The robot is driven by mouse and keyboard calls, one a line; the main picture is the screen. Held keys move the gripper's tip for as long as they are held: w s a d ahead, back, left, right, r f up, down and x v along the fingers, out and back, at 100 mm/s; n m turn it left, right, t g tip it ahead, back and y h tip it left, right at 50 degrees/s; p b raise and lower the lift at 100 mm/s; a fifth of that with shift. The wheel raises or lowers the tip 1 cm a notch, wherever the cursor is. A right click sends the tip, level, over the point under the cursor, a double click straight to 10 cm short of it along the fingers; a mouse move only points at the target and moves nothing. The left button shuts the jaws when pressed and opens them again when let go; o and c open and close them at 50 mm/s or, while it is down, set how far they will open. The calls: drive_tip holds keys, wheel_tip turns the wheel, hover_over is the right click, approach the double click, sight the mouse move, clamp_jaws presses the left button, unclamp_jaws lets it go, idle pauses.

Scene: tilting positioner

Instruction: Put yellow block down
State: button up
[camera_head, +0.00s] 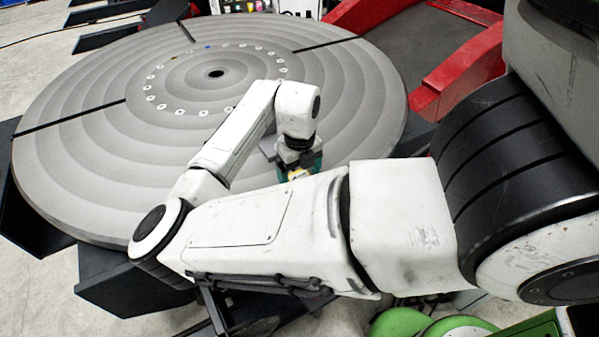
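My gripper (297,158) is at the end of my white arm, over the near right part of the round grey table (120,190). My own forearm hides most of its fingers. A small patch of yellow, which looks like the yellow block (297,174), shows just below the gripper, above the edge of my forearm. A teal part shows beside it. I cannot tell whether the fingers are shut on the block, or whether the block touches the table.
The round table has concentric grooves, dark radial slots and a ring of small holes around a centre hole (215,73). A red frame (455,75) with a dark panel stands at the right. Dark supports sit below the table's rim.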

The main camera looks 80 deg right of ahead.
sight(300, 177)
wheel_tip(300, 177, up, 12)
drive_tip(key=b, duration=0.2)
drive_tip(key=shift+r, duration=0.1)
idle(0.3)
